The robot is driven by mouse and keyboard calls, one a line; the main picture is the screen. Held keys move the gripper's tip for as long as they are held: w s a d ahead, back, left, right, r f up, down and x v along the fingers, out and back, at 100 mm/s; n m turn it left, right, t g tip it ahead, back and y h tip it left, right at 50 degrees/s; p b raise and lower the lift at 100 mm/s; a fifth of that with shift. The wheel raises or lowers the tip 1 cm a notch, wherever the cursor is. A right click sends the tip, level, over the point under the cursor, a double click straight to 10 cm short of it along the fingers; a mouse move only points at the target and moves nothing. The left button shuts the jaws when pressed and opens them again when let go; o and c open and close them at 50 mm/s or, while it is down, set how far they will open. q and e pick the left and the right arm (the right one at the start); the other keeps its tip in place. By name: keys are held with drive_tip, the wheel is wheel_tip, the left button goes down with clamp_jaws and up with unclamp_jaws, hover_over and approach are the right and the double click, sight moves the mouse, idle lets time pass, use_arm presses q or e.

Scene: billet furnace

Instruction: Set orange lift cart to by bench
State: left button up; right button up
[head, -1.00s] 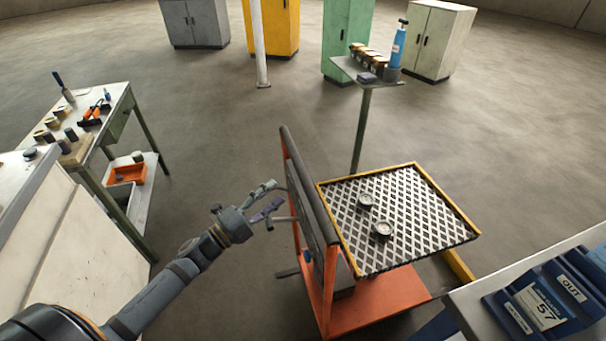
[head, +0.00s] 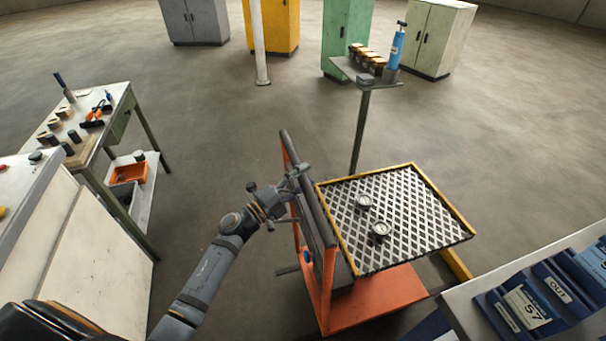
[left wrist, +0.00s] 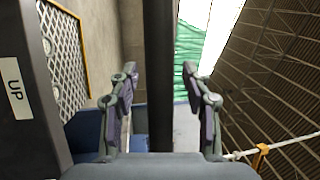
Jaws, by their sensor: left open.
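The orange lift cart (head: 375,298) stands in the middle right of the head view. Its mesh platform (head: 410,218) has a yellow rim and carries two round gauges (head: 381,229). Its dark push handle (head: 303,180) runs along the cart's left side. My left gripper (head: 296,178) is at this handle, open. In the left wrist view the dark handle bar (left wrist: 159,75) passes between the two open fingers (left wrist: 160,85), with gaps on both sides. The bench (head: 103,103) stands at the left of the head view. My right gripper is not in view.
An orange bin (head: 130,173) sits on the bench's lower shelf. A small stand (head: 362,125) with a blue bottle (head: 396,48) is behind the cart. Blue bins (head: 530,305) lie on a table at the lower right. Floor between bench and cart is clear.

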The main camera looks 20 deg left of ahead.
use_arm(q)
clamp_jaws()
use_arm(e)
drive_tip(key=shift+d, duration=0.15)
use_arm(q)
drive_tip(key=shift+w, duration=0.15)
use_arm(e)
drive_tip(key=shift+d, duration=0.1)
